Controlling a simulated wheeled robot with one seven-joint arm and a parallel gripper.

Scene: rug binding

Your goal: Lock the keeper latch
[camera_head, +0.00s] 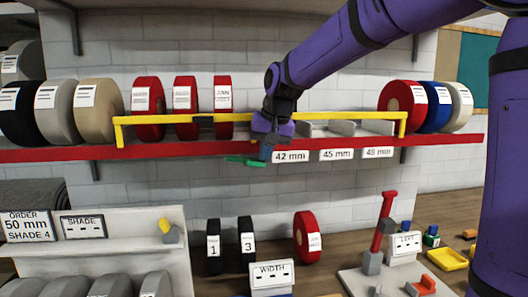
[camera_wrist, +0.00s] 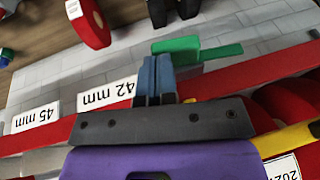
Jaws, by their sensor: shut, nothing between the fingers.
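A yellow keeper bar (camera_head: 350,115) runs across the front of the tape rolls on the red-edged shelf. A small green lever, which looks like the latch (camera_head: 243,160), sits just below the shelf's red edge. In the wrist view the green lever (camera_wrist: 215,51) lies roughly level, pointing right, just past my fingertips. My gripper (camera_head: 266,153) is shut and empty, pointing down in front of the shelf edge. In the wrist view its blue fingers (camera_wrist: 155,65) are together, right beside the lever's thick end; I cannot tell whether they touch it.
Red rolls (camera_head: 149,108) stand behind the bar on the left; more rolls (camera_head: 400,100) stand at the right. Size labels (camera_head: 291,156) line the red shelf edge (camera_head: 65,154). Below are loose rolls (camera_head: 307,237), a WIDTH sign (camera_head: 271,276) and a red-handled tool (camera_head: 383,220).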

